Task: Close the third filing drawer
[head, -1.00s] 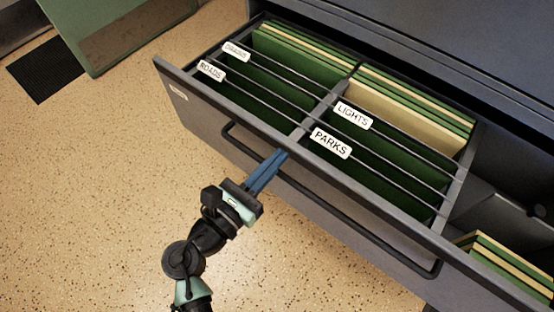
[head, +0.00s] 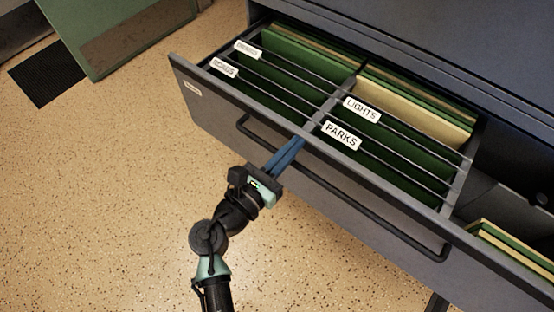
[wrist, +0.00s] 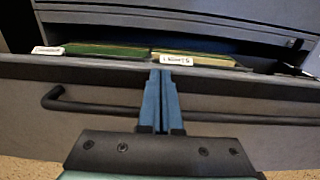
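The filing drawer (head: 215,103) stands partly pulled out of the grey cabinet (head: 420,50). It has a dark bar handle (head: 350,208) along its front and green and tan folders inside, with label tabs such as ROADS, LIGHTS and PARKS. My gripper (head: 298,143) has its blue fingers side by side, nearly together, at the drawer's front near its top edge. In the wrist view the fingers (wrist: 160,80) reach over the handle (wrist: 210,115) to the front panel's upper edge, with nothing seen between them. The exact contact is hard to tell.
More folders (head: 510,250) lie in the drawer's right section, at the right edge. A green cabinet or bin (head: 115,35) and a dark floor grille (head: 47,73) are at the upper left. The speckled floor (head: 100,200) in front of the drawer is clear.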

